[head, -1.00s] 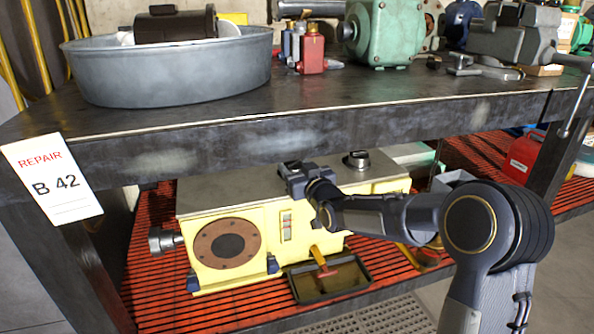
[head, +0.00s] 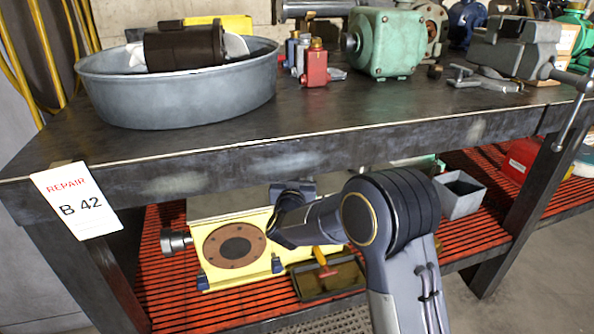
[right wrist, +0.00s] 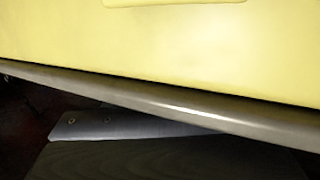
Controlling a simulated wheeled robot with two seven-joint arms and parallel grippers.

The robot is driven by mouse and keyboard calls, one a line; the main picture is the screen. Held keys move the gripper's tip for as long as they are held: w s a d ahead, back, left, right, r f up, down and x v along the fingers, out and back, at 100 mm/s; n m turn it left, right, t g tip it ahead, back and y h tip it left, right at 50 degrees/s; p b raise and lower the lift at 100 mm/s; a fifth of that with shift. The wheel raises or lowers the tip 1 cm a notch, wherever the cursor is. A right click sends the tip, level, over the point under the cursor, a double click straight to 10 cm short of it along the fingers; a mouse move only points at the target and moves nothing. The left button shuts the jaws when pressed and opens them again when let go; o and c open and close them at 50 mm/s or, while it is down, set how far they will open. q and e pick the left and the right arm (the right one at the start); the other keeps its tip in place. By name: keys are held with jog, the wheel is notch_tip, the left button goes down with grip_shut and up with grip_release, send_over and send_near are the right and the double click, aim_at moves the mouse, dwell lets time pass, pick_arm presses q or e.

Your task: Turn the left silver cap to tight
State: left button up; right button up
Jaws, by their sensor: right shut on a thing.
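The yellow gearbox (head: 250,272) with a grey top stands on the red slatted lower shelf. In the head view my right gripper (head: 290,190) is low over the gearbox top, partly behind my own arm. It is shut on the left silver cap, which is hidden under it. The other silver cap, seen earlier to the right on the same top, is now hidden behind my arm. The right wrist view shows a yellow surface (right wrist: 160,45) and a grey edge close up, with no cap. My left gripper is not in view.
The workbench edge (head: 330,155) hangs above the lower shelf. A dark tray (head: 325,284) with an orange-handled tool lies in front of the gearbox. A grey bin (head: 460,195) stands to the right. A metal tub (head: 180,100) and a green motor (head: 390,45) stand on top.

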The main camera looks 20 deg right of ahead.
dwell(0.3)
jog(key=o, duration=1)
jog(key=shift+c, duration=0.2)
jog(key=p+v, duration=0.2)
jog(key=v, duration=0.5)
jog(key=shift+s+a, duration=0.15)
jog(key=shift+s, duration=0.25)
